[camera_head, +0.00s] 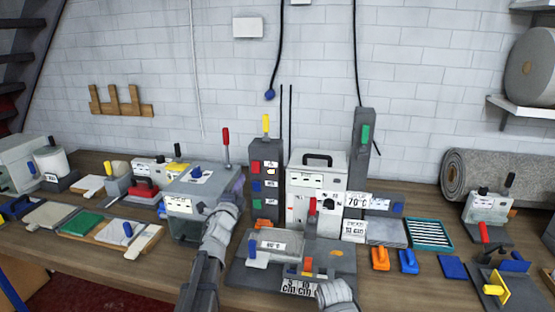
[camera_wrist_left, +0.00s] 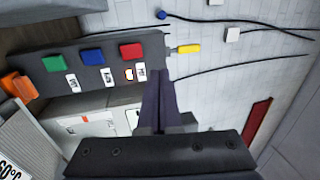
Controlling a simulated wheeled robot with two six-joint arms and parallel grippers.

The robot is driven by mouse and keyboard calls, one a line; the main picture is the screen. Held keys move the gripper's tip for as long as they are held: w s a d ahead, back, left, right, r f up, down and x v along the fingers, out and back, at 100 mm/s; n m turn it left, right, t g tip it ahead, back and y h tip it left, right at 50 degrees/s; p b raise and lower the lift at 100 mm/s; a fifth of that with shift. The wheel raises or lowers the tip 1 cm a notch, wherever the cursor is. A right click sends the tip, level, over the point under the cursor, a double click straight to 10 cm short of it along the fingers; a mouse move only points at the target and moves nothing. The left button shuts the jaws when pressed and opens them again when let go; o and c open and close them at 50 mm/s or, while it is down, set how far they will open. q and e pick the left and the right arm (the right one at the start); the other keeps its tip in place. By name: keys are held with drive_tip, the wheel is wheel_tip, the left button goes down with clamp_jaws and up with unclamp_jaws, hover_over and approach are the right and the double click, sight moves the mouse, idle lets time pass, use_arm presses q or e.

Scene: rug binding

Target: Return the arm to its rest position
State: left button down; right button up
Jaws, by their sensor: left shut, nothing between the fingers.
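My left arm rises from the bottom middle in the head view. Its gripper (camera_head: 237,187) is at the right side of a grey box-shaped machine, left of the dark button column (camera_head: 266,205). In the left wrist view the dark fingers (camera_wrist_left: 160,103) are together and hold nothing. There the button column (camera_wrist_left: 55,62) lies sideways across the upper left, with red, blue and green buttons and a yellow-handled lever, and the fingertips are near its end. A light grey rounded part of mine shows at the bottom right of centre in the head view; my right gripper is not visible.
The grey machine (camera_head: 192,178) is left of my gripper. A white machine with a black handle (camera_head: 318,170) stands right of the column. A grey fixture (camera_head: 270,243) with orange parts is in front. The wooden bench (camera_head: 420,285) holds many tools, with bare wood at the front right.

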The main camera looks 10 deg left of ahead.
use_arm(q)
drive_tip(key=s+f+n+g+y, duration=0.1)
drive_tip(key=s+f+n+g, duration=0.3)
drive_tip(key=f+n, duration=0.1)
drive_tip(key=s+f+n+g+y, duration=0.1)
drive_tip(key=s+f+n+g, duration=0.3)
drive_tip(key=f, duration=0.4)
drive_tip(key=s+f+n+g+y, duration=0.1)
drive_tip(key=s+f+n+g, duration=0.3)
drive_tip(key=s+f+n, duration=0.1)
drive_tip(key=shift+s+d+f+n+y, duration=0.15)
drive_tip(key=shift+s+f+n+y, duration=0.1)
drive_tip(key=shift+f, duration=0.25)
drive_tip(key=shift+s+d+f+n+y, duration=0.15)
drive_tip(key=shift+s+f, duration=0.1)
drive_tip(key=shift+f, duration=0.25)
drive_tip(key=s+d+f+n+g+h, duration=0.25)
drive_tip(key=s+d+g, duration=0.2)
drive_tip(key=s, duration=0.35)
drive_tip(key=s+d+f+n+g+h, duration=0.1)
drive_tip(key=s+d+f+g, duration=0.25)
drive_tip(key=s+d, duration=0.35)
drive_tip(key=s+d+m+y, duration=0.1)
drive_tip(key=s+d+m, duration=0.3)
drive_tip(key=s+d, duration=0.2)
drive_tip(key=shift+s+d, duration=0.25)
drive_tip(key=shift+d, duration=0.8)
